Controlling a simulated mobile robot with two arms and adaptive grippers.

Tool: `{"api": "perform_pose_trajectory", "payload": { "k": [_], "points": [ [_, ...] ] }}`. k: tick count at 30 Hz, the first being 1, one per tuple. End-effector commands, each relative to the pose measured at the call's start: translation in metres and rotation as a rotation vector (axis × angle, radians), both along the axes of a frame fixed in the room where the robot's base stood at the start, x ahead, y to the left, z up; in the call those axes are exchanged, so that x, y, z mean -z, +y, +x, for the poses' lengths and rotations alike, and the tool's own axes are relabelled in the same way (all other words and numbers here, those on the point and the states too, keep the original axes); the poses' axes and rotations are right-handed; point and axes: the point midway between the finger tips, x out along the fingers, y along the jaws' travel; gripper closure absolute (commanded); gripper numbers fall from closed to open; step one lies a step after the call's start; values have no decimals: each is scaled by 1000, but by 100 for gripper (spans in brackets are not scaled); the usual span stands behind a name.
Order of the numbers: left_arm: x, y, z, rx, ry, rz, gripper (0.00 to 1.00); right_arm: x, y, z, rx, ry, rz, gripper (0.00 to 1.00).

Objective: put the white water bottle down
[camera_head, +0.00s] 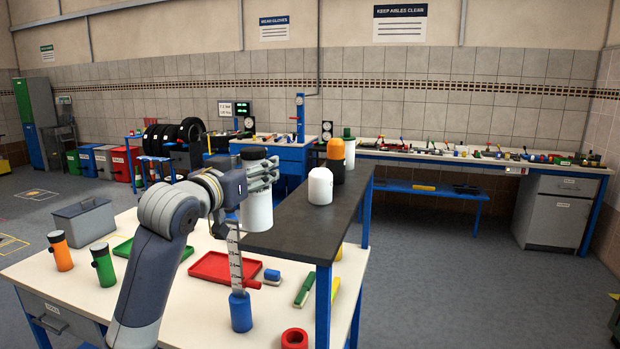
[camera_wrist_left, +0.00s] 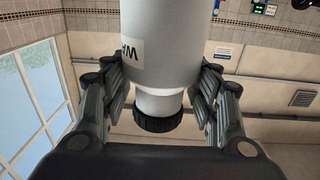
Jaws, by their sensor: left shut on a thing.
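The white water bottle (camera_head: 257,212) has a dark cap and looks upright in the head view. My left gripper (camera_head: 266,175) is shut around its upper part, just below the cap. In the left wrist view, the bottle (camera_wrist_left: 160,55) sits between both fingers of the gripper (camera_wrist_left: 160,95), with its black cap toward the palm and part of a label showing. The bottle is at the near left end of the dark raised shelf (camera_head: 290,236). I cannot tell whether its base touches the shelf. My right gripper is not in view.
The near shelf surface is clear. Below, the white table (camera_head: 190,320) holds a red tray (camera_head: 212,267), a grey box (camera_head: 84,222) and small bottles.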

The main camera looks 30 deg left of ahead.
Motion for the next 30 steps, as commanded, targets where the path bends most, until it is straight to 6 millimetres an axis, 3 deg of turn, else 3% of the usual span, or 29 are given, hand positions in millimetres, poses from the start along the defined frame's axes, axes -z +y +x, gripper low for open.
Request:
{"api": "perform_pose_trajectory", "payload": {
  "k": [1,7,13,21,30],
  "points": [
    [-5,-4,14,3,0,-3,73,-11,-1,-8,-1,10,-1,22],
    [1,-18,67,2,0,-3,73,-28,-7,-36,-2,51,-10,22],
    [6,-27,107,1,0,-2,73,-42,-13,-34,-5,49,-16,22],
    [20,-30,119,0,2,2,73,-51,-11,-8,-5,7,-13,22],
    [45,-30,118,0,-2,1,73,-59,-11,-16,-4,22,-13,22]
  ]
}}
